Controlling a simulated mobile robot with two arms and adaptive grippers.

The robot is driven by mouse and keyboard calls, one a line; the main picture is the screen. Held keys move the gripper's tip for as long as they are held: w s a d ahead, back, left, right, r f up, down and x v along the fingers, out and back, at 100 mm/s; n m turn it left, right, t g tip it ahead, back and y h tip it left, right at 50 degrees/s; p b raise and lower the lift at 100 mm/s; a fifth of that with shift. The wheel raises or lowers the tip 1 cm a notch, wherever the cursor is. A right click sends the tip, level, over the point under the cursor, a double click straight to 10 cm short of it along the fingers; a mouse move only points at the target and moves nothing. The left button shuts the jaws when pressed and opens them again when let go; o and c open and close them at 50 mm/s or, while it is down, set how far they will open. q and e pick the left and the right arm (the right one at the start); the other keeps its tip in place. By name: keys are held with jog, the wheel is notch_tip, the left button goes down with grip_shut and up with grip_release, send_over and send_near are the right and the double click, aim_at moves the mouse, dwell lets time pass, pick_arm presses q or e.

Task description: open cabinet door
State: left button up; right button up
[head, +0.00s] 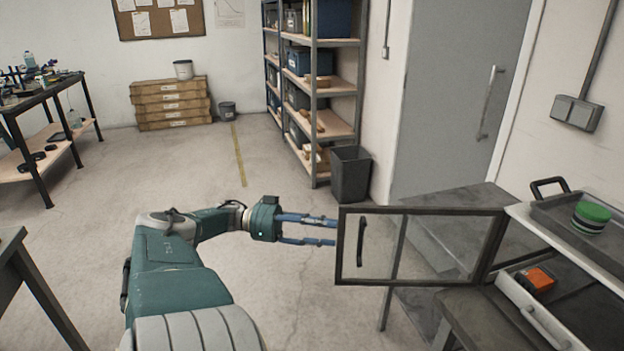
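The cabinet door is a dark-framed clear pane (425,212) at the right of the head view. It stands out to the left from the cabinet (565,262), swung open, with its right edge by the cabinet. A dark bar handle (361,242) is near its left edge. My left gripper (335,232) is left of the door. Its two blue fingers point right and are apart, with nothing seen between them. The fingertips reach the door's left frame edge; whether they touch it or pass behind it I cannot tell. My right gripper is out of view.
A tray with a green round item (591,217) sits on the cabinet top, and an orange item (537,280) lies lower. A grey bench (450,216) stands behind the door. A black bin (350,174) and shelving (318,85) stand farther back. Floor beyond my arm is clear.

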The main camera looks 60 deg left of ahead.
pick_arm(q)
jog(key=shift+v, duration=2.1)
